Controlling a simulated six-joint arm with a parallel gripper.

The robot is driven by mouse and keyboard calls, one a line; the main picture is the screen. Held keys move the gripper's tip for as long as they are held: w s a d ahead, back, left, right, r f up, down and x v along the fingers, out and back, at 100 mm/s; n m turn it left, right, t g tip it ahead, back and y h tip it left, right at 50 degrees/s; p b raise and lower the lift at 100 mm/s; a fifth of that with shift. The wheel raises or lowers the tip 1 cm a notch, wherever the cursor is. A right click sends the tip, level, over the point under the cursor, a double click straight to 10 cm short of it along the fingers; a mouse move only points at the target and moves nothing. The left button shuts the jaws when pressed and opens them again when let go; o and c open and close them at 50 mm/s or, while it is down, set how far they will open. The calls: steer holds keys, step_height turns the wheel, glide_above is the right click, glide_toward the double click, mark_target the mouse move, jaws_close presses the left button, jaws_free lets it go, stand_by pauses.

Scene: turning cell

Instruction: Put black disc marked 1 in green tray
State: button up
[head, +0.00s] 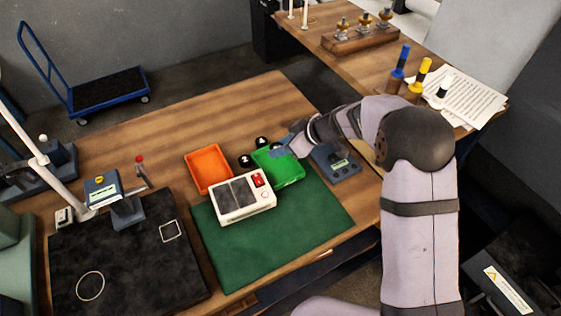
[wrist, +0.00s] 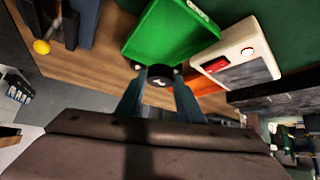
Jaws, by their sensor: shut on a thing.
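My gripper (wrist: 160,88) is shut on a black disc (wrist: 159,76), held between the fingertips in the wrist view. The disc carries a small white mark that looks like a 1, too small to read surely. The green tray (wrist: 155,40) lies just beyond the fingertips in the wrist view. In the head view the gripper (head: 283,152) is over the back right part of the green tray (head: 292,178), and the held disc is hidden there. I cannot tell its height above the tray.
Two other black discs, one at the left (head: 245,160) and one at the back (head: 262,142), stand beside the green tray. An orange tray (head: 208,187) is to the left. A white device with a red switch (head: 243,208) sits in front. A blue-grey device (head: 343,172) is close on the right.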

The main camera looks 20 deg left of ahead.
steer(key=shift+f, duration=3.35)
steer(key=o, duration=1.2)
steer(key=shift+f, duration=0.15)
steer(key=shift+d+r, duration=0.35)
steer(key=shift+r, duration=0.25)
steer(key=v, duration=1.1)
steer(key=shift+s+f+b, duration=0.1)
steer(key=shift+b, duration=0.3)
